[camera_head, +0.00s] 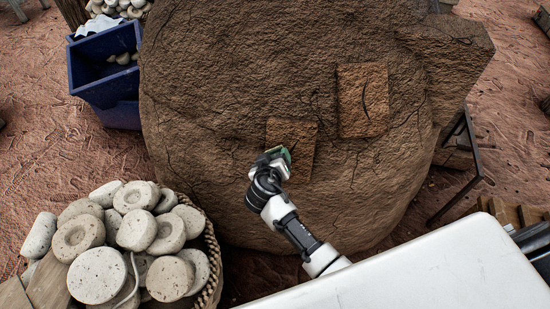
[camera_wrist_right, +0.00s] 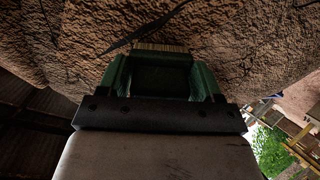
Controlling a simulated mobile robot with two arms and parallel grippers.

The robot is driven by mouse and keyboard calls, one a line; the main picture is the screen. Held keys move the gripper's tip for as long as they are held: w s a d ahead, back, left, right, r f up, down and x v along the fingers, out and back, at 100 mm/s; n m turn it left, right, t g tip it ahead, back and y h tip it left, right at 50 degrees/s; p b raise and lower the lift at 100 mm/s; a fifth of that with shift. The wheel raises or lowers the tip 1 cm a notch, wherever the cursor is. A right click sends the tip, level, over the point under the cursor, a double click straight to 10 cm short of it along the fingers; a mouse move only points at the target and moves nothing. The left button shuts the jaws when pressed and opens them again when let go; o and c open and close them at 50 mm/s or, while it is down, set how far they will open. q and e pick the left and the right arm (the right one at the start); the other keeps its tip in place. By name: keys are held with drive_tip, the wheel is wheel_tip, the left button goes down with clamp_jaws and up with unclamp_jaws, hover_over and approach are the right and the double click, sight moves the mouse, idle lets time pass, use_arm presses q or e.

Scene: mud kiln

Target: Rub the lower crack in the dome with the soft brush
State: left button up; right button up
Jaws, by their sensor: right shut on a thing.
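The brown mud dome (camera_head: 215,80) fills the middle of the head view. It bears two lighter square patches. The upper right patch (camera_head: 352,105) shows a dark curved crack (camera_head: 364,97). The lower patch (camera_head: 301,132) is partly covered by my right gripper (camera_head: 282,154), which hides any crack there. In the right wrist view a dark crack (camera_wrist_right: 146,32) runs over the dome just beyond the brush. My right gripper (camera_wrist_right: 163,75) is shut on the soft brush; its pale bristles (camera_wrist_right: 160,47) are at the dome surface, contact unclear. My left gripper is out of view.
A woven basket (camera_head: 212,262) heaped with pale round stones or clay pieces stands at lower left. A blue bin (camera_head: 105,85) stands at upper left. A white surface (camera_head: 430,275) fills the lower right. A dark metal frame (camera_head: 465,165) stands right of the dome.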

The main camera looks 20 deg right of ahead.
drive_tip(key=shift+p+v, duration=1)
drive_tip(key=shift+v, duration=1.85)
drive_tip(key=p+v, duration=0.1)
drive_tip(key=v, duration=0.2)
drive_tip(key=shift+f, duration=0.1)
